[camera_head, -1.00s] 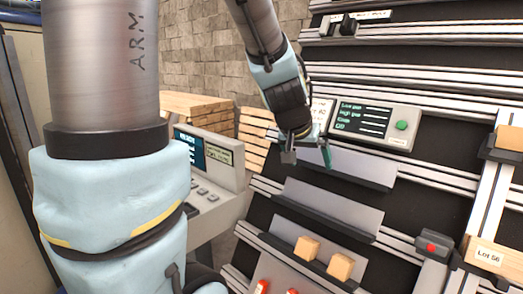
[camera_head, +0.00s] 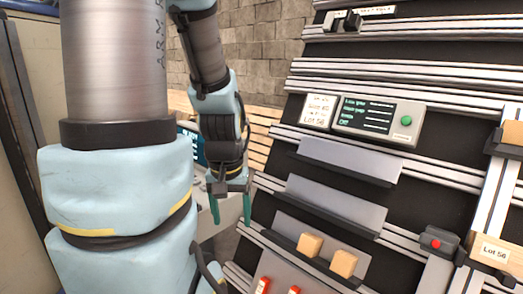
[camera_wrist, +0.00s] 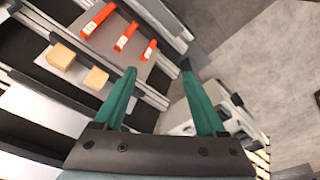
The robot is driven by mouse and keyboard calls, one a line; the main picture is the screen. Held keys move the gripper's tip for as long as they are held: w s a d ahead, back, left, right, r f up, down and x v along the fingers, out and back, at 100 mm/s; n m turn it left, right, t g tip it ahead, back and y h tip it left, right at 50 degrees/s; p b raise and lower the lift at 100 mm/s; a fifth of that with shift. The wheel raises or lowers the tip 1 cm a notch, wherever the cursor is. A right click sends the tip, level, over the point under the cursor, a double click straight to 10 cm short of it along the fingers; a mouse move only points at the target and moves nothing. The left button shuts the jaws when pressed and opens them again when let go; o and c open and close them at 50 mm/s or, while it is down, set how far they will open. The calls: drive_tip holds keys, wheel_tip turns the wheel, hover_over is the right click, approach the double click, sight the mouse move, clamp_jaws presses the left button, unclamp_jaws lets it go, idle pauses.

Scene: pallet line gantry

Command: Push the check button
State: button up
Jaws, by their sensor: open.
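A grey panel (camera_head: 378,117) on the upper rack has a dark screen with green text and a round green button (camera_head: 406,120) at its right. A dark box with a red button (camera_head: 436,243) sits lower right on the rack. I cannot read a "check" label on either. My gripper (camera_head: 231,216) hangs left of the rack, pointing down, with its green fingers apart and empty. It is well away from both buttons. In the wrist view, the open fingers (camera_wrist: 158,68) have nothing between them, and neither button can be made out.
Two wooden blocks (camera_head: 310,245) sit on a lower rack shelf, also in the wrist view (camera_wrist: 61,56). Red labelled pieces (camera_wrist: 98,20) lie beside them. A grey console (camera_head: 222,212) stands behind my gripper. A "Lot 56" card (camera_head: 319,111) is left of the screen panel.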

clamp_jaws()
idle(0.3)
idle(1.0)
